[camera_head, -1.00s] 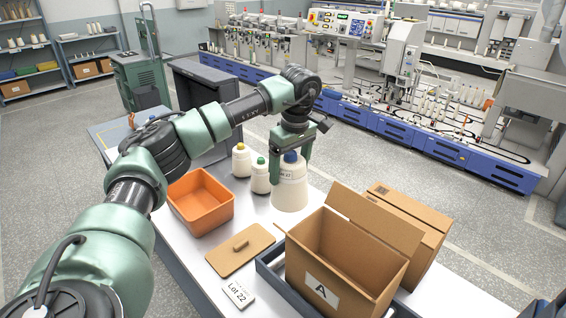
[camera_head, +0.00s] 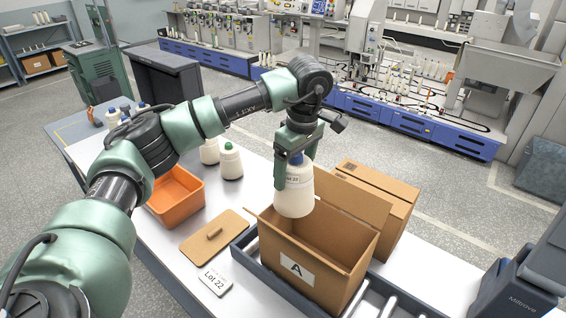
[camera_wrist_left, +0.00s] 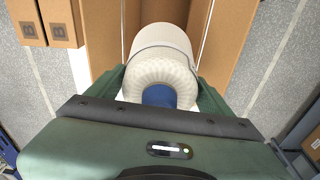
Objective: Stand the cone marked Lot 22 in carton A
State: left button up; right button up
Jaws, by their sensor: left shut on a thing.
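My left gripper (camera_head: 295,165) is shut on a cream cone (camera_head: 295,203) with a blue top and a label on which "22" can be read. The cone hangs upright over the opening of carton A (camera_head: 325,285), near its back left side, and covers part of the opening. Carton A is an open brown box with a white "A" label and a raised back flap. In the left wrist view the cone (camera_wrist_left: 165,42) sits between the green fingers, its blue top toward me, with cardboard walls around it. My right gripper is out of view.
Carton A stands on a dark-framed roller track (camera_head: 242,258). A closed carton (camera_head: 392,187) is behind it. A "Lot 22" card (camera_head: 215,281), a brown board with a handle (camera_head: 198,247), an orange bin (camera_head: 190,203) and a green-topped cone (camera_head: 231,165) are left.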

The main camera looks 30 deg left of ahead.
pick_arm(q)
notch_tip(320, 180, down, 22)
jog(key=b, duration=1.4)
jog(key=shift+d+b, duration=0.35)
jog(key=shift+d, duration=0.1)
jog(key=shift+f, duration=0.1)
jog(key=o, duration=1.7)
jog(key=shift+s, duration=0.1)
jog(key=shift+d+r+b, duration=0.25)
jog(key=shift+r+b, duration=0.3)
jog(key=shift+r, duration=1.4)
jog(key=shift+d+r+b, duration=0.2)
jog(key=shift+r+b, duration=0.3)
jog(key=shift+r, duration=1.45)
